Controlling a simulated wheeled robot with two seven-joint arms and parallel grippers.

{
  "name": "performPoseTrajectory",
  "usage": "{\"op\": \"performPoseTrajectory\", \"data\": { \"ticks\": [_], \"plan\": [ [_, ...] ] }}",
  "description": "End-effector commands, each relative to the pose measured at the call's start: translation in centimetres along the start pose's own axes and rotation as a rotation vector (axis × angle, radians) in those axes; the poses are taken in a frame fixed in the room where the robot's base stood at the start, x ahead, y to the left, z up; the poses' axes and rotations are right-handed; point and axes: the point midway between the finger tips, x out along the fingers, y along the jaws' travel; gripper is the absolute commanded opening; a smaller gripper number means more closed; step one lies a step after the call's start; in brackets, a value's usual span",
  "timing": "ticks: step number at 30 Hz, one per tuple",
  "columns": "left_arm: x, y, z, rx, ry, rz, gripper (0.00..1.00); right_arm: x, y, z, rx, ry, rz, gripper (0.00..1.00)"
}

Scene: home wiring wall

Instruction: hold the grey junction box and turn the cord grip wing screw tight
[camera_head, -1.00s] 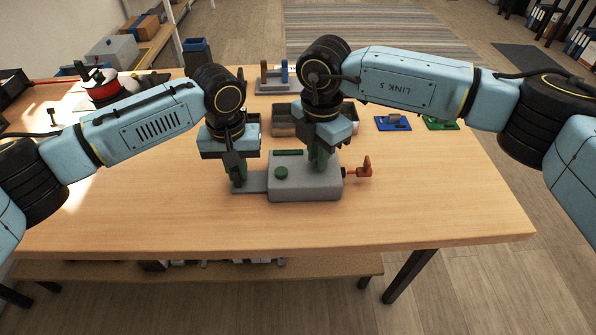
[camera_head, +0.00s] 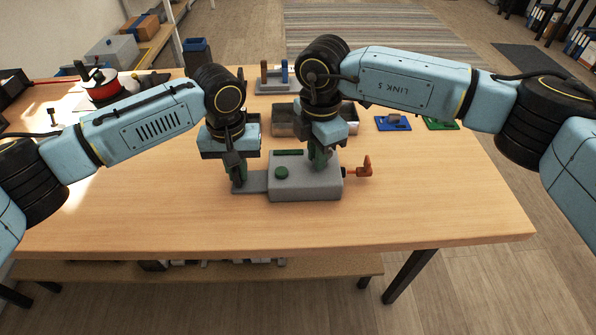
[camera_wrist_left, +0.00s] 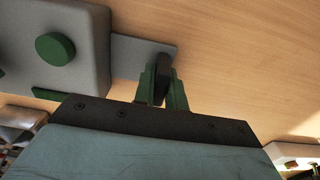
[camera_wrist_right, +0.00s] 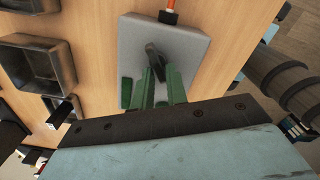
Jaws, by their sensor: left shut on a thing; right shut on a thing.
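The grey junction box (camera_head: 305,186) lies flat on the table, with a grey plate (camera_head: 252,182) sticking out from its left side. My left gripper (camera_head: 240,178) points down and is shut on a dark upright tab (camera_wrist_left: 163,68) on that plate. My right gripper (camera_head: 319,163) points down over the box top. It is shut on a dark wing screw (camera_wrist_right: 152,49), whose end shows between the green fingers in the right wrist view. The fingers hide most of the screw. An orange cord piece (camera_head: 361,170) comes out of the box's right side through a dark collar (camera_wrist_right: 168,17).
A grey open tray (camera_head: 285,128) stands behind the box. A blue fixture (camera_head: 393,122) and a green fixture (camera_head: 440,124) lie at the back right. A red spool (camera_head: 104,90) stands at the back left. The table's front and right are clear.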

Motion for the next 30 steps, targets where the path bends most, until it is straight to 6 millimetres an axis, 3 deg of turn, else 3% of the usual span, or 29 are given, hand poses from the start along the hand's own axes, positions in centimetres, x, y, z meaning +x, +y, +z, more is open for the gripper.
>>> {"op": "performPoseTrajectory", "data": {
  "ticks": [7,14,22,30],
  "plan": [
    [0.06,-0.14,0.01,-0.001,-0.002,-0.004,0.00,-0.02,0.04,0.20,0.018,-0.003,0.000,0.00],
    [0.07,-0.17,0.01,-0.001,-0.002,-0.004,0.00,0.00,0.25,0.25,0.174,-0.004,0.000,0.00],
    [0.07,-0.22,0.00,-0.002,-0.002,-0.005,0.00,-0.01,0.26,0.31,0.190,-0.005,0.000,0.00],
    [0.08,-0.27,-0.01,-0.003,-0.002,-0.006,0.00,-0.01,0.48,0.41,0.355,-0.006,0.000,0.00]
  ]
}}
